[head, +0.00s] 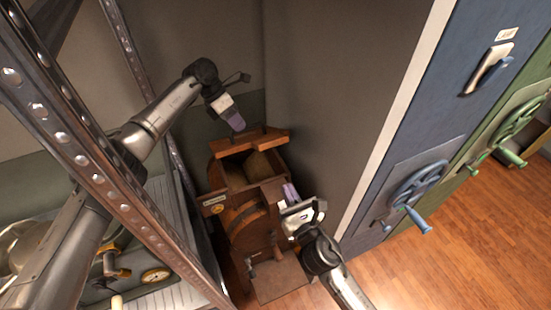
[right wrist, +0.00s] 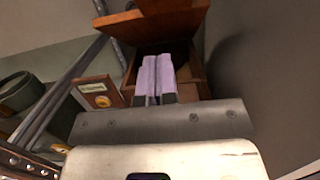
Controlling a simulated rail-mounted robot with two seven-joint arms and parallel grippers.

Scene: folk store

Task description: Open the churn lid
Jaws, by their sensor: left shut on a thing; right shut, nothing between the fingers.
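The wooden churn (head: 243,220) stands on the floor in the corner, between the metal shelf and the blue cabinet. Its lid (head: 262,144) is raised at the back, and the open inside shows below it. The lid also shows in the right wrist view (right wrist: 165,22). My left gripper (head: 238,127) comes from above and is shut on the lid near its upper edge; the exact contact is small. My right gripper (head: 289,188) is shut and empty beside the churn's front right top edge. Its closed purple fingers fill the middle of the right wrist view (right wrist: 152,75).
A metal shelf frame (head: 88,124) rises close on the left, with my left arm reaching past it. The blue cabinet (head: 420,130) with crank wheels stands at the right. A plain wall is behind the churn. Open wooden floor (head: 470,255) lies at the lower right.

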